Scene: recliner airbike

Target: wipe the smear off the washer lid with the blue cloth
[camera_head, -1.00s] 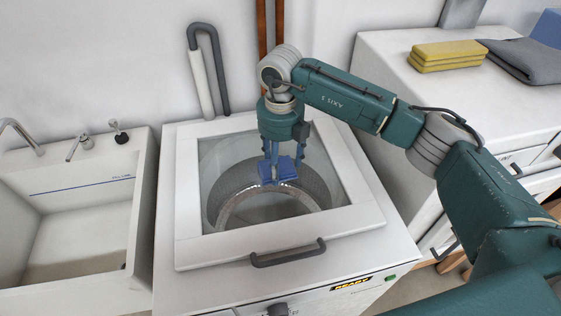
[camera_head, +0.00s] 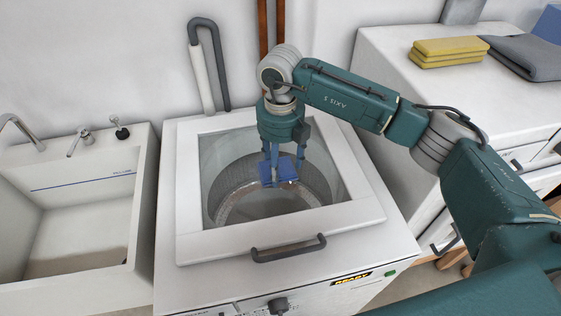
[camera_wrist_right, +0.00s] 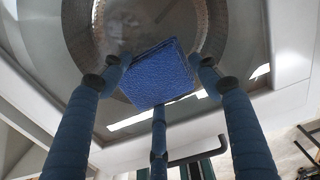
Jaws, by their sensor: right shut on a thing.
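The washer lid (camera_head: 190,200) is closed, a white frame around a clear window (camera_head: 215,165) with the metal drum showing below. My right gripper (camera_head: 281,165) points down over the window, right of its middle. It is shut on the folded blue cloth (camera_head: 286,171), which also shows between the fingers in the right wrist view (camera_wrist_right: 160,75). The cloth lies at or just above the glass; I cannot tell whether it touches. A faint pale patch (camera_wrist_right: 112,45) shows beside the cloth in the wrist view; I cannot tell whether it is the smear or a reflection. My left gripper is out of view.
A grey lid handle (camera_head: 288,248) stands up at the front edge. A sink (camera_head: 75,215) with taps is at left. A grey hose (camera_head: 212,60) rises behind the washer. A white cabinet (camera_head: 400,75) at right carries yellow cloths (camera_head: 448,52) and a grey folded cloth (camera_head: 525,57).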

